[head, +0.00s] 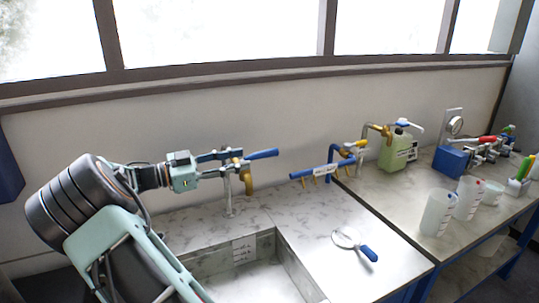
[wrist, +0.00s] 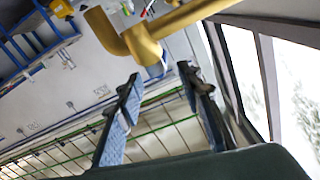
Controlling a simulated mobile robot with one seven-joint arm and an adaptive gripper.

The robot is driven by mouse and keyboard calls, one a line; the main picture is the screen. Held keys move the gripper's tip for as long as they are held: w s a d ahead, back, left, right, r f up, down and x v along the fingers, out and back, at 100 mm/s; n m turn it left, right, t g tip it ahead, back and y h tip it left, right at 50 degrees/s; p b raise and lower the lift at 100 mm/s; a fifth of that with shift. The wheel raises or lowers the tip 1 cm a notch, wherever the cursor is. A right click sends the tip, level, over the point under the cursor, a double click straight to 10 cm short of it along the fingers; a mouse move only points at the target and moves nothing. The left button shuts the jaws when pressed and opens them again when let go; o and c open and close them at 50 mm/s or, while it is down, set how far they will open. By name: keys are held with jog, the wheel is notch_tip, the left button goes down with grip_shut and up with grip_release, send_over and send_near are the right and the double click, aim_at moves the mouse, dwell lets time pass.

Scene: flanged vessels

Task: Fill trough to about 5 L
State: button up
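The trough (head: 212,262) is a grey marbled basin set into the bench at the bottom of the head view, with a label on its back wall. Its floor is partly cut off and a water level cannot be made out. A brass tap (head: 247,178) with a blue lever (head: 263,154) stands over its back edge, and no stream shows below the spout. My gripper (head: 229,163) is open, its two fingers apart at the left side of the tap. In the wrist view, the brass tap (wrist: 143,42) shows just beyond the spread fingertips (wrist: 160,75).
A blue pipe rack with brass outlets (head: 322,172) stands right of the tap. A magnifier with blue handle (head: 354,243) lies on the bench. The wall and windows are close behind.

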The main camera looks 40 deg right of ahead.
aim_at(258, 156)
jog(key=p+x, duration=0.2)
jog(key=x, duration=0.7)
jog(key=shift+s+d, duration=0.1)
jog(key=shift+d, duration=0.1)
grip_shut()
